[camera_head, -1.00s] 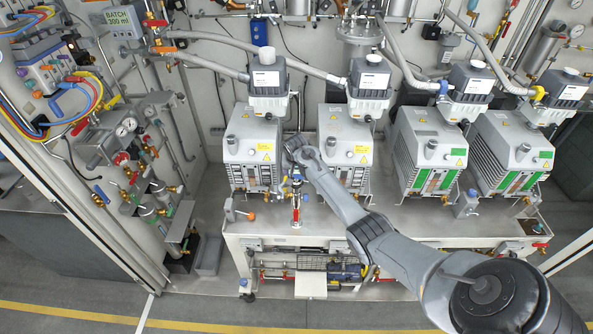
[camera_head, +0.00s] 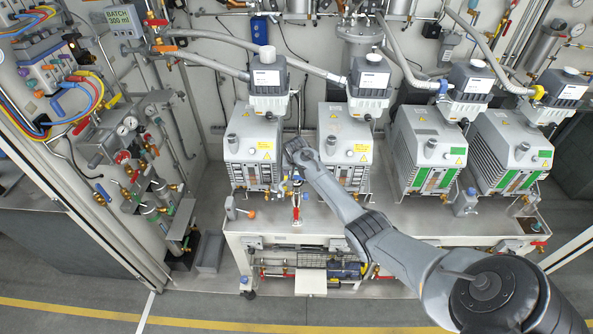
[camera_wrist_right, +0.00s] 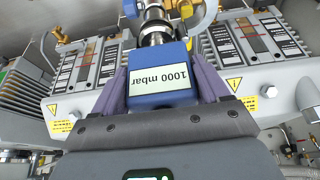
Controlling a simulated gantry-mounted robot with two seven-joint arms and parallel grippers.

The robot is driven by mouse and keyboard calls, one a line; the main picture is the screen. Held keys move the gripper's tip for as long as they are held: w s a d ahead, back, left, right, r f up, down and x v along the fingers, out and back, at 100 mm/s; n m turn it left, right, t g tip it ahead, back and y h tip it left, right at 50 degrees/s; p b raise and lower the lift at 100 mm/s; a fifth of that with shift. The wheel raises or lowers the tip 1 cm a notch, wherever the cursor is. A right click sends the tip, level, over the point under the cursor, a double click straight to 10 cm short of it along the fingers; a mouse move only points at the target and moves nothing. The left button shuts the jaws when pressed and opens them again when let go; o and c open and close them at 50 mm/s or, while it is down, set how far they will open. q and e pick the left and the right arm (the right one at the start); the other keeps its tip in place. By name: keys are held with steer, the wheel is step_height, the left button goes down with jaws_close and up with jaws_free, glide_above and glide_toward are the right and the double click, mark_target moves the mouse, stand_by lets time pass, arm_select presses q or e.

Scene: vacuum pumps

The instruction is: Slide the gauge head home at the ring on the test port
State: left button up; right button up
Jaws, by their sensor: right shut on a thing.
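The gauge head (camera_wrist_right: 158,82) is a blue block with a white "1000 mbar" label, upside down in the right wrist view. My right gripper (camera_wrist_right: 157,68) is shut on it, one finger on each side. A metal neck (camera_wrist_right: 155,38) and bright round fittings lie in line with its far end. I cannot tell whether the head is seated at the ring or a small gap remains. In the head view, my right gripper (camera_head: 291,175) is at the small test port (camera_head: 296,198) in front of the two left pumps, partly hidden by my wrist. My left gripper is not in view.
Pumps (camera_head: 253,150) and (camera_head: 346,145) stand close behind and on both sides of my right wrist. More pumps (camera_head: 430,145) stand to the right on the bench (camera_head: 400,235). Valves and hoses line the left wall.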

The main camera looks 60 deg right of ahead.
steer(key=shift+f, duration=0.25)
stand_by(0.7)
steer(key=o, duration=1.1)
steer(key=shift+c, duration=0.2)
steer(key=shift+o, duration=1.2)
steer(key=shift+f, duration=0.1)
steer(key=v, duration=1.1)
steer(key=shift+d, duration=0.1)
